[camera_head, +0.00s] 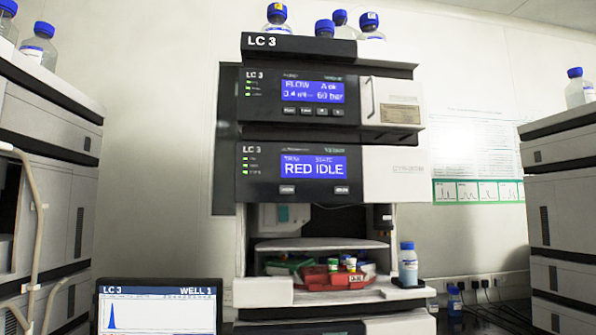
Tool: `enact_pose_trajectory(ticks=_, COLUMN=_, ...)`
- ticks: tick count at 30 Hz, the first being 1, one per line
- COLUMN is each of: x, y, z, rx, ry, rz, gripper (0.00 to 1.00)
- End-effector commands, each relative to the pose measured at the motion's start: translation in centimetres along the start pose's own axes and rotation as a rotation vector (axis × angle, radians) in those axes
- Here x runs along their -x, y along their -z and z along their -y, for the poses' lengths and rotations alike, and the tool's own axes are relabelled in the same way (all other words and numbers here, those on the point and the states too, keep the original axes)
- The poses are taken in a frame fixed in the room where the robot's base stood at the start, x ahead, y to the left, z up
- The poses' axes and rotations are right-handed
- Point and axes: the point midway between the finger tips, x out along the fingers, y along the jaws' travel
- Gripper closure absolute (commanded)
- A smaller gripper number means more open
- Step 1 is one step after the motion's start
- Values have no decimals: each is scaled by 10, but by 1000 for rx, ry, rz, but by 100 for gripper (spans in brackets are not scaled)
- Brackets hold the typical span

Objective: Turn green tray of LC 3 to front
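The LC 3 stack (262,41) stands in the middle of the head view, with an open sampler bay low in its front. A red tray (335,279) with a few capped vials is at the front of the bay. A green tray (283,266) shows in part behind it at the left, mostly hidden by the red tray. The lower display (313,168) reads "RED IDLE". My gripper is not in this view.
A bottle with a blue cap (408,266) stands on the ledge right of the bay. A monitor (157,308) stands at the lower left. Other stacks stand at the left (45,150) and right (562,215). Bottles stand on top of LC 3. Cables lie at the lower right.

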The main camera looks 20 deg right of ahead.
Motion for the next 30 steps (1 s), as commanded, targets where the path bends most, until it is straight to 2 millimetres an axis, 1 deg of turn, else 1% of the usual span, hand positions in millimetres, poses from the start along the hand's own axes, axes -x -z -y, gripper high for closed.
enact_pose_trajectory(ticks=8, x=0, y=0, z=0, rx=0, ry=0, rz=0, gripper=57)
enact_pose_trajectory(ticks=11, x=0, y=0, z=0, rx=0, ry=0, rz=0, gripper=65)
enact_pose_trajectory(ticks=22, x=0, y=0, z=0, rx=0, ry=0, rz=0, gripper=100)
enact_pose_trajectory(ticks=30, x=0, y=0, z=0, rx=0, ry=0, rz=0, gripper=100)
